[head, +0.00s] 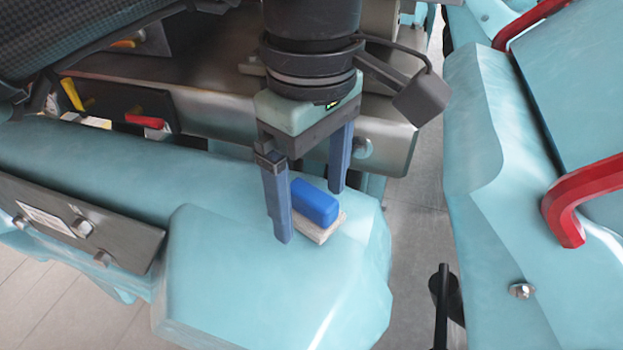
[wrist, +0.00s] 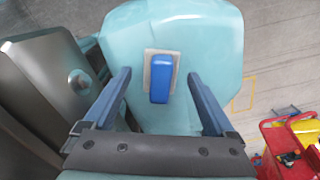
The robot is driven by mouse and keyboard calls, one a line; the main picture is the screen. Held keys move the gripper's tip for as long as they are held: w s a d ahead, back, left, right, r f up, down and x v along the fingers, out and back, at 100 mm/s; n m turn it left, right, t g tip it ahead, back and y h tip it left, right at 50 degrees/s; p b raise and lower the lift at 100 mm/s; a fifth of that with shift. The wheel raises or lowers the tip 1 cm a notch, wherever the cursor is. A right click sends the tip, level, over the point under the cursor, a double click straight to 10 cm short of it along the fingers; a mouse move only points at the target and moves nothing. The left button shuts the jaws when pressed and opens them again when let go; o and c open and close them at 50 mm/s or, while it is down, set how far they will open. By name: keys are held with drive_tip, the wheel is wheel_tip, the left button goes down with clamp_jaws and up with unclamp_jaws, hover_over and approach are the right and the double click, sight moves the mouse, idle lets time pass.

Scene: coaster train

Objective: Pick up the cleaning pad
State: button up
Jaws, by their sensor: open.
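The cleaning pad (head: 316,204) has a blue block handle on a pale, flat base. It rests on a teal moulded surface (head: 270,285) of the coaster train. In the wrist view the pad (wrist: 160,77) lies between and ahead of my two fingers, its handle pointing toward my gripper. My gripper (head: 310,216) is open and empty, with one blue finger on each side of the pad in the head view. The wrist view also shows the open gripper (wrist: 164,82). I cannot tell the exact height of the fingertips over the surface.
A metal bar (head: 230,105) runs behind the pad. A metal plate with bolts (head: 80,222) is at the left. Red handles (head: 590,185) stand on the teal body at the right, past a floor gap. A red tray (wrist: 285,140) lies low in the wrist view.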

sight(311, 193)
drive_tip(key=shift+c, duration=1.3)
clamp_jaws()
drive_tip(key=shift+r, duration=0.1)
wheel_tip(311, 193, up, 10)
drive_tip(key=p, duration=0.7)
drive_tip(key=shift+p, duration=0.4)
